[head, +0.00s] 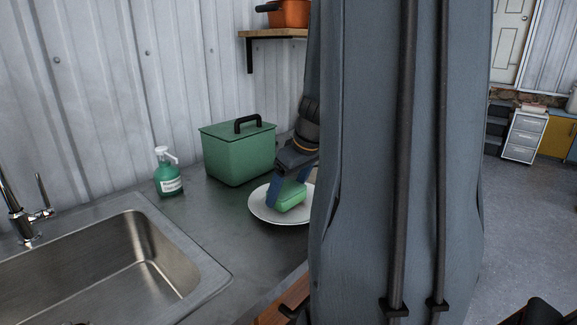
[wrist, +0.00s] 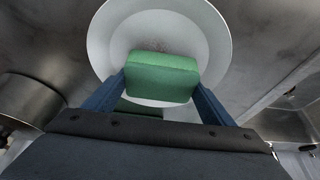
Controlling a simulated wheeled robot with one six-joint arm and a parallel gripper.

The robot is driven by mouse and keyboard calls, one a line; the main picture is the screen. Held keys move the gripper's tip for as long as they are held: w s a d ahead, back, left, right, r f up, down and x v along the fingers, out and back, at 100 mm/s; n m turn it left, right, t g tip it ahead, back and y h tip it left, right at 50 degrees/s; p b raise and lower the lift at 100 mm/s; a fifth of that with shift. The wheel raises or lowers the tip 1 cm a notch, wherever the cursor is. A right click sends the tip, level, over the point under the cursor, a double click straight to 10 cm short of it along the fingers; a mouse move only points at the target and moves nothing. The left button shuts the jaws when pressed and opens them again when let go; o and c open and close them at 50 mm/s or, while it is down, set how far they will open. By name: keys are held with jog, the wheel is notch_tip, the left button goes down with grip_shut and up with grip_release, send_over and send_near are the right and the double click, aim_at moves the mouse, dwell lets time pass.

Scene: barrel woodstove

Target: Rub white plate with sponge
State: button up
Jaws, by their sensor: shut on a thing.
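The white plate (head: 258,207) lies on the metal counter, partly hidden behind my arm in the head view. In the wrist view the plate (wrist: 112,38) shows nearly whole, with a faint brownish smudge near its middle. The green sponge (head: 289,200) is between the blue fingers of my gripper (head: 290,190). In the wrist view my gripper (wrist: 160,88) is shut on the sponge (wrist: 162,75), one finger on each side. The sponge is over the plate, at or just above its surface; I cannot tell whether it touches.
A green lidded box (head: 238,155) stands behind the plate. A green soap bottle (head: 168,173) stands left of it, near the sink (head: 115,262) and faucet (head: 22,217). A wall shelf (head: 278,33) holds an orange pot (head: 290,13). Counter between sink and plate is clear.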

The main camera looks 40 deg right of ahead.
jog(key=shift+s+r+p, duration=0.1)
jog(key=shift+r+p, duration=0.2)
jog(key=shift+r, duration=0.4)
jog(key=shift+r+p, duration=1.9)
jog(key=shift+r, duration=0.65)
jog(key=shift+a+f, duration=0.1)
